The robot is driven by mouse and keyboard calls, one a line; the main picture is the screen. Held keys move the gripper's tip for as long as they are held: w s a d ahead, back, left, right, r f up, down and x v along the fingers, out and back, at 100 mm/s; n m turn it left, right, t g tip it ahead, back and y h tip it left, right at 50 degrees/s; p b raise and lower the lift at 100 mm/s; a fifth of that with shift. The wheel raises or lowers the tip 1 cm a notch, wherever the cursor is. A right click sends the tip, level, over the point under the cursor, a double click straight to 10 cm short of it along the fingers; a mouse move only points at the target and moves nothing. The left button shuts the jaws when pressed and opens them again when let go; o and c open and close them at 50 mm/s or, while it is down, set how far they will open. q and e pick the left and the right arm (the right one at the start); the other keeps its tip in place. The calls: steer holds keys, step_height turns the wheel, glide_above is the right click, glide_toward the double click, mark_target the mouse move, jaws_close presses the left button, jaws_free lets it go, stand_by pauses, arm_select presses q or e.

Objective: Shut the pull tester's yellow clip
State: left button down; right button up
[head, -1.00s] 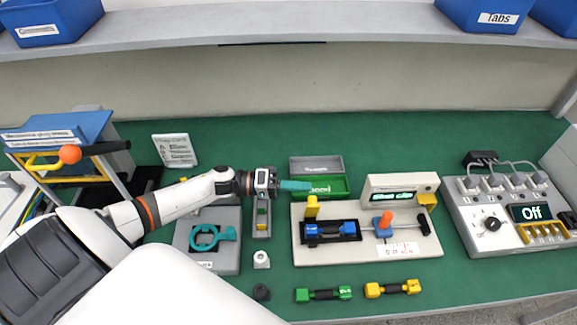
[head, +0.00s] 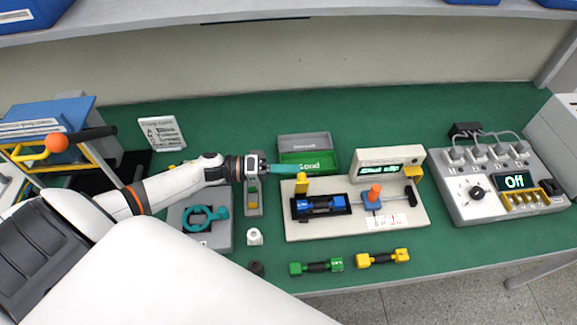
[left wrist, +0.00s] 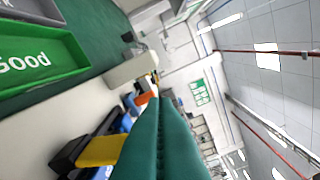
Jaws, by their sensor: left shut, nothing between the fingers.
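The pull tester (head: 400,224) is a beige board in the middle of the bench. Its small display (head: 378,171) appears to read "Shut clip". The yellow clip (head: 302,183) stands upright, open, at the left end of a black cradle holding a blue part (head: 321,203). My left gripper (head: 293,169) has its teal fingers shut and empty, with the tips just above and behind the clip in the head view. In the left wrist view the clip (left wrist: 100,151) is left of the fingers (left wrist: 160,105); contact cannot be told. My right gripper is not in view.
Behind the tester are a green "Good" tray (head: 308,168) and a grey tray (head: 304,141). A green part (head: 316,267) and a yellow part (head: 383,257) lie in front. A console reading "Off" (head: 470,205) stands right. A teal ring (head: 203,217) lies left.

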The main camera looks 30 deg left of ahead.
arm_select(q)
steer(key=shift+s+d+r+m, duration=0.1)
steer(key=shift+s+m, duration=0.05)
steer(key=shift+m, duration=0.15)
steer(key=shift+s+d+f+m+y+p, duration=0.15)
steer(key=shift+s+d+f+m+p, duration=0.15)
steer(key=shift+s+d+m+p, duration=0.7)
steer(key=shift+s+d+f+m+y+p, duration=0.3)
steer(key=shift+s+m, duration=0.45)
steer(key=shift+m, duration=0.65)
steer(key=shift+s+d+f+m+y+p, duration=0.1)
steer(key=shift+s+d+f+m+p, duration=0.2)
steer(key=shift+s+d+m+p, duration=0.7)
steer(key=shift+w+a, duration=0.15)
steer(key=shift+a, duration=0.2)
steer(key=s+a+r, duration=0.4)
steer(key=s+a, duration=0.3)
steer(key=a, duration=0.1)
steer(key=shift+r+p, duration=0.3)
steer(key=shift+r, duration=0.1)
